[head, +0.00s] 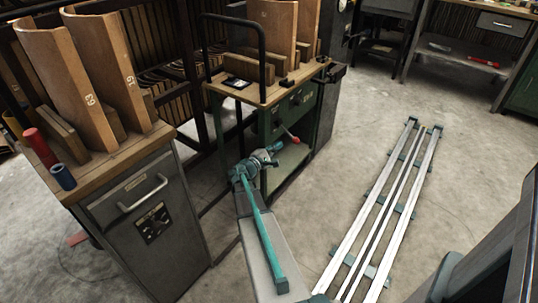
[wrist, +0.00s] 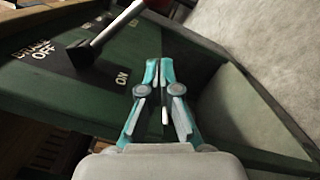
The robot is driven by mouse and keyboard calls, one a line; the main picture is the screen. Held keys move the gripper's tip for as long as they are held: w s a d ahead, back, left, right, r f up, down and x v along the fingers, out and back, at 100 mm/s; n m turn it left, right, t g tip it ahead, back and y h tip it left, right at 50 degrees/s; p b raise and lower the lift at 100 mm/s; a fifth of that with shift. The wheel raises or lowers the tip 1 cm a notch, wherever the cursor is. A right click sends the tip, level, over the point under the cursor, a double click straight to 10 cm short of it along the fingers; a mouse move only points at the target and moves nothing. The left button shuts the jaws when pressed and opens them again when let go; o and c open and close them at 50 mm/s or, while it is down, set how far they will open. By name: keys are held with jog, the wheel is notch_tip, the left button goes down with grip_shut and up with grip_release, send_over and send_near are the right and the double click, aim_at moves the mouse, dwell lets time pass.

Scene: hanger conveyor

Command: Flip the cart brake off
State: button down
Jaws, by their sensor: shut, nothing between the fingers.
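The green cart (head: 280,112) with a wooden top stands at centre in the head view. Its brake lever (head: 290,133) has a red knob and sticks out from the cart's side. In the wrist view the lever (wrist: 115,25) is a pale bar rising to the upper right from a dark pivot; its far end leaves the top edge. The dark label plate (wrist: 80,70) reads BRAKE OFF on the left and ON lower right. My gripper (head: 274,152) is shut and empty, close to the lever. In the wrist view my gripper (wrist: 160,65) is right of the lever, apart from it.
A grey cabinet (head: 150,235) with curved wooden pieces on top stands at the left, with a red and a blue cylinder. The cart carries upright curved boards (head: 272,30) and a black hoop handle. A floor rail (head: 372,215) runs at right, with open floor beyond.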

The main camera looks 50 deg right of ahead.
aim_at(289, 134)
jog(key=shift+s+d+r+b, duration=0.15)
jog(key=shift+s+d+r, duration=0.15)
jog(key=shift+s, duration=0.3)
jog(key=shift+s+d+r+b, duration=0.1)
jog(key=shift+s+d+r, duration=0.25)
jog(key=shift+s, duration=0.2)
jog(key=shift+s+d+r+b, duration=0.15)
jog(key=shift+s+d+r, duration=0.15)
jog(key=shift+s, duration=0.3)
